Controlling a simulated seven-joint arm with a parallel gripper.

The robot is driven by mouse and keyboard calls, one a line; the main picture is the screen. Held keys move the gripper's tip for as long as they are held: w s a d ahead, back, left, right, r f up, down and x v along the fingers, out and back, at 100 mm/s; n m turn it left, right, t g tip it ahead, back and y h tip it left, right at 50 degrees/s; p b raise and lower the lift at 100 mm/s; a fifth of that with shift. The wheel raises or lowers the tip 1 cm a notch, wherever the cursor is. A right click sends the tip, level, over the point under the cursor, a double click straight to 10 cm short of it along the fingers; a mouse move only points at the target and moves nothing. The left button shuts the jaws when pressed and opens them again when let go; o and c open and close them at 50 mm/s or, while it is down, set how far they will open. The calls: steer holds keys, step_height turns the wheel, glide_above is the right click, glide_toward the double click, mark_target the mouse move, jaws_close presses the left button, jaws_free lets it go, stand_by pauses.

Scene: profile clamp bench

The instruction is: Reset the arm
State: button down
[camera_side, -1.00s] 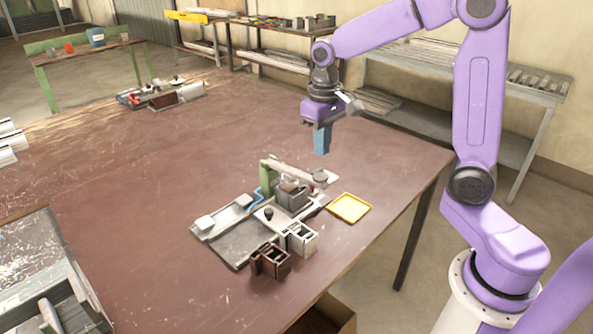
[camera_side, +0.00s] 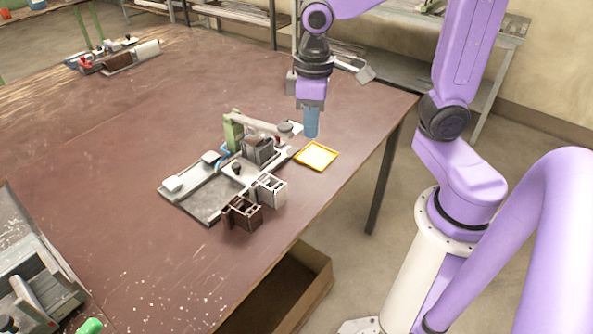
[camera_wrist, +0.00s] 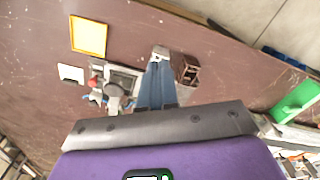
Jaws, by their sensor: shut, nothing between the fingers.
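My gripper (camera_side: 311,133) hangs above the table, with its blue fingers pointing down and closed together with nothing between them. In the side view it appears just above and behind the yellow tray (camera_side: 316,156). The clamp fixture (camera_side: 205,200) lies on the table to its left, with a green post (camera_side: 233,131), a pale arm and a grey block (camera_side: 258,149) in it. In the wrist view the closed fingers (camera_wrist: 158,66) point toward the light profile piece, partly covering the fixture.
A light profile piece (camera_side: 270,189) and a dark brown one (camera_side: 242,213) stand at the fixture's front edge. A grey machine (camera_side: 38,285) is at the lower left. More tools (camera_side: 115,55) lie at the far left. An open cardboard box (camera_side: 300,290) is below the table edge. The table's left middle is clear.

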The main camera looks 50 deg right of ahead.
steer(key=s+f+n, duration=0.2)
steer(key=s+n, duration=0.4)
steer(key=s, duration=0.8)
steer(key=shift+d+f+n, duration=0.15)
steer(key=shift+d+n, duration=0.15)
steer(key=shift+n, duration=0.1)
stand_by(0.4)
